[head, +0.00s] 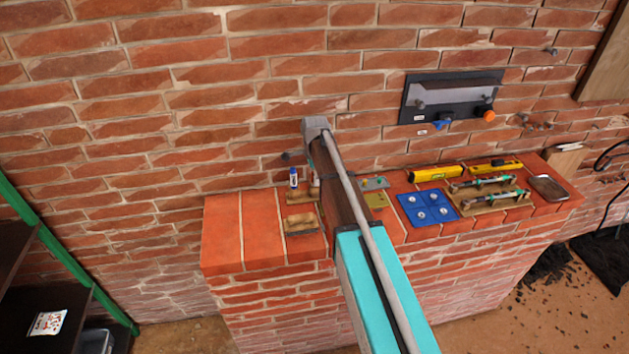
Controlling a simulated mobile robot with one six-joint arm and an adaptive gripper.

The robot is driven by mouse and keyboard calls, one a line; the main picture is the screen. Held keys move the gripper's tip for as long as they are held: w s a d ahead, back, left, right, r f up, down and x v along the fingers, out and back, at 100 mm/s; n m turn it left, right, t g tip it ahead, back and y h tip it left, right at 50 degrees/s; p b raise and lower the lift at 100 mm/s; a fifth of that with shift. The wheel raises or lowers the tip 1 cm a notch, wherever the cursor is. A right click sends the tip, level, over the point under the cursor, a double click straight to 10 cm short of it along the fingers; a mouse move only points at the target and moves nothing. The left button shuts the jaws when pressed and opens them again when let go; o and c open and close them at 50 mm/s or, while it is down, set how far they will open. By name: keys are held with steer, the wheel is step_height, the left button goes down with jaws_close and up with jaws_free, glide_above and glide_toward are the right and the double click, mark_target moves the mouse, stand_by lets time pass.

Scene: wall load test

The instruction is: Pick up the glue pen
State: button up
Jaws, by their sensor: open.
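A small upright blue-and-white bottle-like item (293,178), which looks like the glue pen, stands at the back of the brick ledge, close to the wall. It stands at or just behind a small tan block (299,195); I cannot tell whether they touch. A second pale, slim item (314,180) stands just right of it, partly hidden by a long bar. No label is readable at this size. My gripper cannot be made out in the head view, and nothing is seen touching the bottle-like item.
The brick ledge (222,238) is bare at its left end. A wooden-topped tool (300,222) lies in front. Right of the turquoise-and-brown bar are a blue plate (411,208), yellow levels (435,173) and a tool tray (482,208). A black panel (423,114) hangs above.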

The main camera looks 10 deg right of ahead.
stand_by(0.3)
jaws_close()
steer(key=shift+r, duration=0.15)
stand_by(0.3)
step_height(320, 180, up, 10)
steer(key=p, duration=1)
steer(key=shift+f, duration=0.25)
stand_by(0.5)
